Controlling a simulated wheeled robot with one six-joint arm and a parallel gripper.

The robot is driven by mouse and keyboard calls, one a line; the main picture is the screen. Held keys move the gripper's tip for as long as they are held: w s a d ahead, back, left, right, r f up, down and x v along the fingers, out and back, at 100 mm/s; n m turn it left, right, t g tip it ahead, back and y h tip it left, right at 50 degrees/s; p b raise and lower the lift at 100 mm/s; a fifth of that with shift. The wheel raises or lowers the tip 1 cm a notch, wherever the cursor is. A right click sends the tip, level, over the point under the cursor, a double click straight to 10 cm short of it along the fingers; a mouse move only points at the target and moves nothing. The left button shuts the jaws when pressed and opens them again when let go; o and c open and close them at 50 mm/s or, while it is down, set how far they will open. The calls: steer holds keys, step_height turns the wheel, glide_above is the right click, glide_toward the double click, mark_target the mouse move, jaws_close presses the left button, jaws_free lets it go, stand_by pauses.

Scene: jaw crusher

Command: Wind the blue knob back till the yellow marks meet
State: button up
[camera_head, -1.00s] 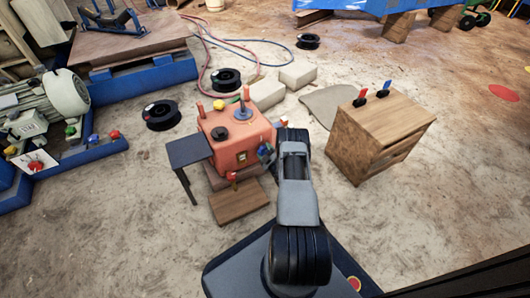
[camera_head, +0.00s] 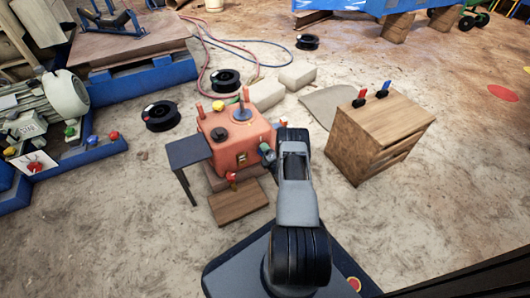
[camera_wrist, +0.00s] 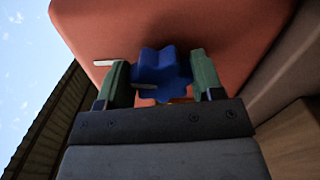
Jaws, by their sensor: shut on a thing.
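The blue knob (camera_wrist: 160,70) is lobed and sits on the face of the orange-red box (camera_wrist: 190,25), which stands low on the floor in the head view (camera_head: 226,128). My gripper (camera_wrist: 161,78) is shut on the knob, with one green finger touching either side. The two marks are apart. In the head view my gripper (camera_head: 267,156) is at the box's right side and mostly covers the knob.
The box's top carries a yellow knob (camera_head: 218,105) and a red-and-blue lever (camera_head: 244,98). A dark side table (camera_head: 188,149) stands left of it, a wooden step (camera_head: 238,202) in front. A wooden cabinet (camera_head: 390,118) stands right, with bare floor between it and my arm.

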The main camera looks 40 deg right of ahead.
steer(key=shift+d+n, duration=0.1)
steer(key=shift+n, duration=0.7)
steer(key=o, duration=0.8)
steer(key=shift+o, duration=0.6)
